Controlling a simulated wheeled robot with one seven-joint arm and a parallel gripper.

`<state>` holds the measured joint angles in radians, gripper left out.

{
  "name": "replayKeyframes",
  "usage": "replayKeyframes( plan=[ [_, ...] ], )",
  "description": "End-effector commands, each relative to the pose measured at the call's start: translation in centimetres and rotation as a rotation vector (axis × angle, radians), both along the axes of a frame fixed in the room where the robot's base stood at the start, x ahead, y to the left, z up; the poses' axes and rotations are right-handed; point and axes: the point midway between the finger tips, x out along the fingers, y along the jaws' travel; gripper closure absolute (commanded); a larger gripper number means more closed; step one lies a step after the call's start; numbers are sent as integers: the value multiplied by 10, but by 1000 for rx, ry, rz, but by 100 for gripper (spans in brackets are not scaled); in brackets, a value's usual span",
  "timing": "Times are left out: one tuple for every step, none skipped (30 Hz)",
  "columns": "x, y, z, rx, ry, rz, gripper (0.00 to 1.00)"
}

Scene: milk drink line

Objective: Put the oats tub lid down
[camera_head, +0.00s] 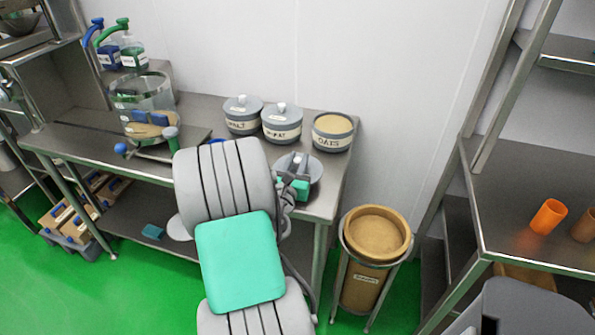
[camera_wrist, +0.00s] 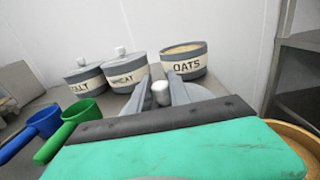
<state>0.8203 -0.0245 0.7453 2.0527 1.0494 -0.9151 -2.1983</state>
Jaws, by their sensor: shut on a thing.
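The oats tub (camera_head: 332,132) stands uncovered at the back right of the steel table, its pale contents showing. It also shows in the wrist view (camera_wrist: 185,61), labelled OATS. My gripper (camera_head: 295,165) is shut on the white knob of the grey oats tub lid (camera_head: 315,168), in front of the tubs near the table's right end. In the wrist view my gripper's fingers (camera_wrist: 161,88) stand on both sides of the knob, and the lid (camera_wrist: 203,91) shows behind them. The lid looks level. Whether it touches the table is hidden.
The lidded wheat tub (camera_head: 282,125) and malt tub (camera_head: 242,116) stand left of the oats tub. A blue scoop (camera_wrist: 42,122) and a green scoop (camera_wrist: 78,115) lie left of my gripper. A brown bin (camera_head: 370,270) stands beyond the table's right edge.

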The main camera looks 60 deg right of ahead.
Motion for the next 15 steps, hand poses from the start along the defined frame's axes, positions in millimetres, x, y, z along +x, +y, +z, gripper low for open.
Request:
replayKeyframes(
  plan=[
    [0, 1, -18, 3, 3, 1, 100],
    [0, 1, -22, 3, 4, 1, 100],
    [0, 1, -25, 2, 1, 1, 100],
    [0, 1, -24, 1, 1, 1, 100],
    [0, 1, -23, 0, 0, 1, 100],
    [0, 1, -22, 0, 0, 1, 100],
    [0, 1, -21, 0, 0, 1, 100],
    [0, 1, -21, 0, 0, 1, 100],
    [0, 1, -21, 1, 0, 1, 100],
    [0, 1, -22, 1, 0, 1, 100],
    [0, 1, -23, 1, 0, 1, 100],
    [0, 1, -25, 2, 1, 1, 100],
    [0, 1, -26, 2, 1, 1, 100],
    [0, 1, -27, 2, 1, 1, 100],
    [0, 1, -28, 2, 1, 1, 100]
  ],
)
